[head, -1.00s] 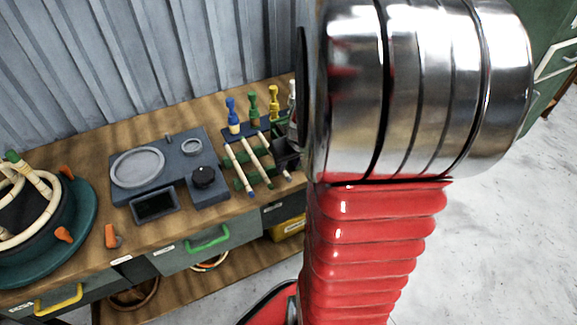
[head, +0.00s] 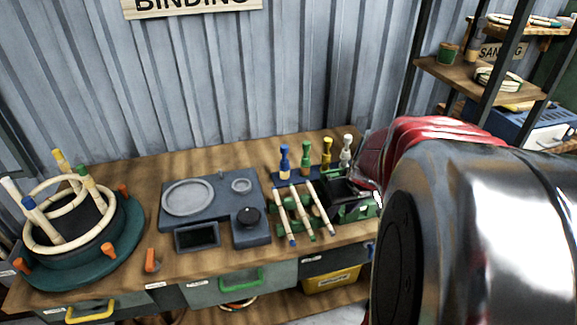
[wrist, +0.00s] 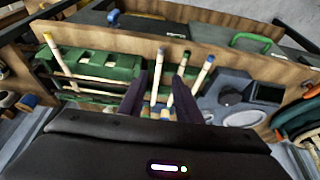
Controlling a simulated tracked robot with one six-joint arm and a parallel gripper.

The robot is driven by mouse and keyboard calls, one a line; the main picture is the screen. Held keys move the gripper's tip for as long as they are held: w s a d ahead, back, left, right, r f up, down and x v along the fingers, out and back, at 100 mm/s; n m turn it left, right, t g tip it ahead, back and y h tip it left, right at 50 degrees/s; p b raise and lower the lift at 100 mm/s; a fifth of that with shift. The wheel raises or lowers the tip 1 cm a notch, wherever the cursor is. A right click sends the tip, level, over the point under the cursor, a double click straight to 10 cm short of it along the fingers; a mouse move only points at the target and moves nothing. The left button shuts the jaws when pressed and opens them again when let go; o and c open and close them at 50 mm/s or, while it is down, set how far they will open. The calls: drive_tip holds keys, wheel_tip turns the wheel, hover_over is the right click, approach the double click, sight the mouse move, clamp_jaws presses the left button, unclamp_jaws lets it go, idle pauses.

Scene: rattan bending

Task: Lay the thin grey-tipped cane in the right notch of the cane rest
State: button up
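The thin grey-tipped cane (wrist: 159,68) shows in the wrist view, its dark grey tip towards the bench front. It looks to be the rightmost cane (head: 321,208) of the row in the head view, lying across the right side of the green cane rest (head: 275,209). A green-tipped cane (head: 303,213) and a blue-tipped cane (head: 286,217) lie parallel to its left. My gripper (wrist: 159,79) is open. Its dark fingers stand on either side of the grey-tipped cane with gaps visible. The notch under the cane is hard to make out.
A yellow-tipped cane (wrist: 57,62) lies apart over a green holder (wrist: 105,66). Upright colored pegs, including a blue one (head: 285,160), stand behind the rest. A grey fixture (head: 213,185) and a round bending form (head: 110,240) stand to the left.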

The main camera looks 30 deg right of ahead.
idle(0.3)
drive_tip(key=s+a+r+n, duration=0.1)
drive_tip(key=s+a+r, duration=0.2)
drive_tip(key=a, duration=0.9)
drive_tip(key=s+a+r+n+t+y, duration=0.1)
drive_tip(key=a+r, duration=0.5)
drive_tip(key=a, duration=0.7)
drive_tip(key=shift+s+a+r+n, duration=0.25)
drive_tip(key=shift+s+n, duration=0.35)
drive_tip(key=shift+s, duration=0.3)
drive_tip(key=shift+a, duration=0.1)
